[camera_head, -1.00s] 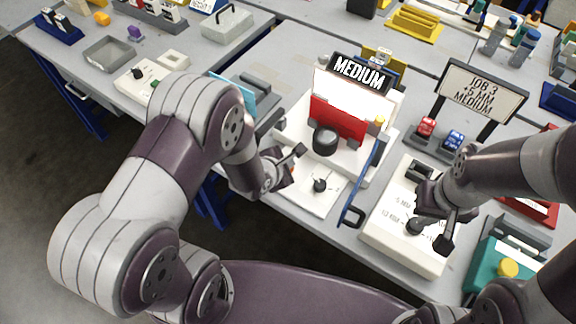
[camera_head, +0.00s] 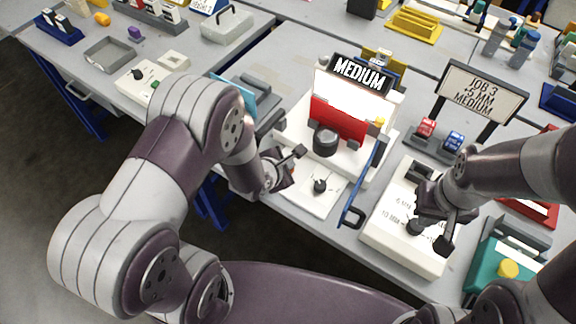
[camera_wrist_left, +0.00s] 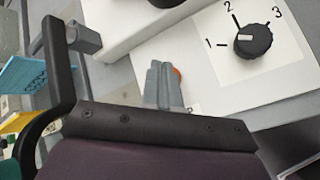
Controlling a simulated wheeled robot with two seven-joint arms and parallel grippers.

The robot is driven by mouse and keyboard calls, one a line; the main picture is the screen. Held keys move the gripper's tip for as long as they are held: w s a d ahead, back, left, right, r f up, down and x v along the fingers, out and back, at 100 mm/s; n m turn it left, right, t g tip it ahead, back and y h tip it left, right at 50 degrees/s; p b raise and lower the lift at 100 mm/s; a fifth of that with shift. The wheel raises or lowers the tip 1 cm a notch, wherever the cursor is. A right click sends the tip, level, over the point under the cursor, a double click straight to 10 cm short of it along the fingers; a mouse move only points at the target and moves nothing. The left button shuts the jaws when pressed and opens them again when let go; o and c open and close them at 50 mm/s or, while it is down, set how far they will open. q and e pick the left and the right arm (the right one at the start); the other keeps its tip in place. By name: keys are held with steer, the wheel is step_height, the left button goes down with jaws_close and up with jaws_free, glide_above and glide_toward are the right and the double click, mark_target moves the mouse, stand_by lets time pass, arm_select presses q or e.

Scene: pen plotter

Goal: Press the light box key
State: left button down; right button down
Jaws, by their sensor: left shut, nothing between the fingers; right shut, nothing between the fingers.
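The lit white box (camera_head: 340,90) stands behind a red panel (camera_head: 338,120), under a black MEDIUM sign (camera_head: 360,73). In front of it is a white panel (camera_head: 312,203) with a black dial (camera_head: 320,186). In the left wrist view the dial (camera_wrist_left: 253,41) is marked 1, 2, 3. My left gripper (camera_head: 290,178) is shut and empty over this panel, left of the dial. Its grey fingers (camera_wrist_left: 163,88) partly hide a small orange part (camera_wrist_left: 177,73), possibly the key; contact cannot be told. My right gripper (camera_head: 447,235) is shut and empty over another white panel (camera_head: 395,250).
A blue-and-black handle (camera_head: 353,213) stands between the two white panels. A JOB 3 sign (camera_head: 482,91) stands behind red (camera_head: 427,127) and blue (camera_head: 454,140) blocks.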

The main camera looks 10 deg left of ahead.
arm_select(q)
steer(key=shift+f, duration=0.1)
stand_by(0.5)
steer(key=shift+f+b, duration=0.3)
steer(key=shift+f, duration=0.1)
steer(key=shift+r+p, duration=0.45)
steer(key=shift+p, duration=0.15)
step_height(320, 180, up, 6)
steer(key=p, duration=0.6)
steer(key=shift+r, duration=0.15)
